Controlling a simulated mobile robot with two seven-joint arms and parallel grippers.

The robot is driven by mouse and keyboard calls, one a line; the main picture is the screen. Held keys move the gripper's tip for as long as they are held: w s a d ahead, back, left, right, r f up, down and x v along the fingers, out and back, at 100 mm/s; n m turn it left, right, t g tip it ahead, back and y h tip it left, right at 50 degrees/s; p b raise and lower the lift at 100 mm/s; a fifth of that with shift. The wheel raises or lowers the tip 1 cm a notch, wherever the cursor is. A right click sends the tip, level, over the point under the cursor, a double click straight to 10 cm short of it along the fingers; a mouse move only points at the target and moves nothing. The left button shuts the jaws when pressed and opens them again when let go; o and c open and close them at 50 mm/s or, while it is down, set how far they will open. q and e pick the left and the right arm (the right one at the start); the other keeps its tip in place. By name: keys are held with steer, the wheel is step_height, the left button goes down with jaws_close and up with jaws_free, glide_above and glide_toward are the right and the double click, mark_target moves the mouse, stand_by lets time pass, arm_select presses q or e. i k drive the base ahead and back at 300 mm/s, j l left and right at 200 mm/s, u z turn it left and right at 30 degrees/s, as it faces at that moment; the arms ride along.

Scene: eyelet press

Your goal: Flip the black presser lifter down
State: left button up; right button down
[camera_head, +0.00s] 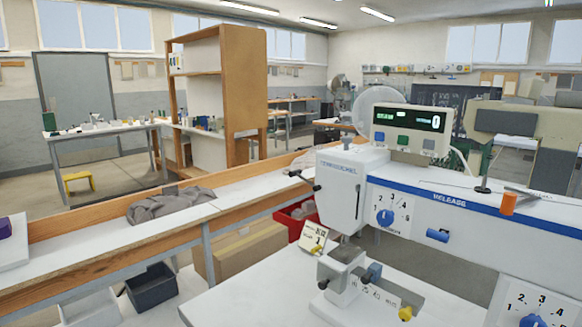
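A white press machine (335,185) with a blue stripe stands at the right of the head view. Below the head, a grey metal block (345,275) sits on the white worktop. Neither of my grippers is in view.
A card (313,238) stands by the metal block. The worktop (245,295) is clear at its front left. A grey cloth (170,204) lies on the long bench behind.

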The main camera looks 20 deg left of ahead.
mark_target(298, 172)
steer(key=i+j, duration=0.15)
steer(key=j, duration=0.2)
steer(key=i+j, duration=0.1)
steer(key=j, duration=0.25)
steer(key=i+j+z, duration=0.1)
steer(key=j, duration=0.25)
steer(key=i+j, duration=0.15)
steer(key=j, duration=0.25)
steer(key=i+j, duration=0.15)
steer(key=j, duration=0.2)
